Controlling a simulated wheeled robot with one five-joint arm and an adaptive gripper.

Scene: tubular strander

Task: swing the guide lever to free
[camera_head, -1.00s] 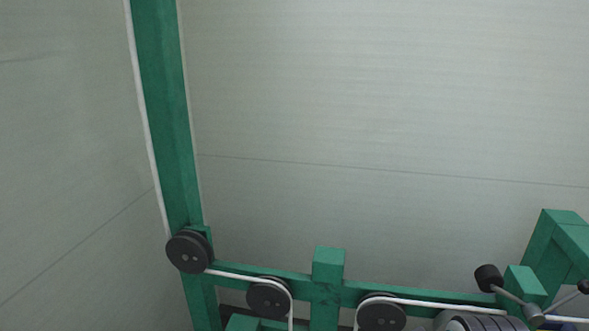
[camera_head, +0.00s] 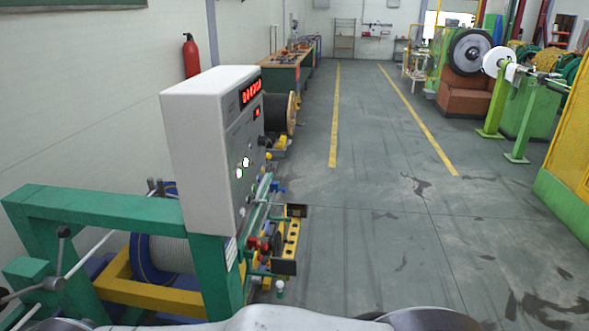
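A lever with a black knob (camera_head: 63,232) stands on the green frame at the lower left. Its grey rod runs down to a hub near a white rope. A second dark-tipped rod reaches toward the left edge there. I cannot tell for sure whether this is the guide lever, or how it is set. Small red, blue and green-tipped handles (camera_head: 277,240) show beyond the control box, too small to tell apart. My gripper is not in view.
A white control box (camera_head: 212,140) with red digits stands on the green frame (camera_head: 110,207). Behind the frame is a blue-flanged spool (camera_head: 172,255). Clear grey floor (camera_head: 370,230) with yellow lines lies to the right. Beyond it stand a yellow guard (camera_head: 572,140) and green stands.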

